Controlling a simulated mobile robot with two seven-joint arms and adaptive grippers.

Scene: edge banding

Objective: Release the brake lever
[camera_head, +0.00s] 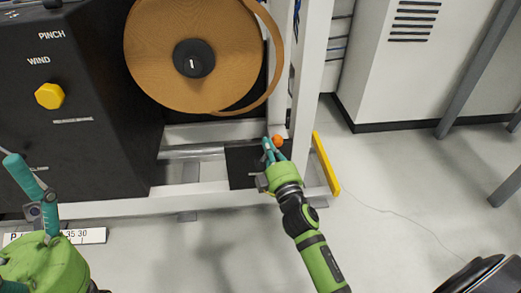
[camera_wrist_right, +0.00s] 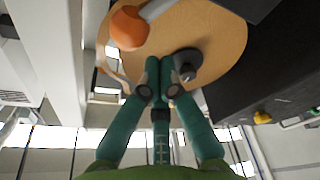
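The brake lever shows as an orange ball knob (camera_head: 277,140) low at the right end of the machine, just left of the white post. In the right wrist view the knob (camera_wrist_right: 129,28) is large at the upper left, with a pale rod running from it. My right gripper (camera_head: 269,151) is beside the knob, just left of it. In the wrist view its teal fingertips (camera_wrist_right: 162,88) meet, with nothing seen between them. The knob is outside the fingers. My left gripper (camera_head: 22,172) is at the lower left, away from the lever; its finger gap is unclear.
A large brown roll of banding (camera_head: 165,75) hangs above on a black hub. A black panel with a yellow knob (camera_head: 49,96) stands left. A white frame post (camera_head: 311,80) and a yellow bar (camera_head: 326,165) are close right of my right gripper.

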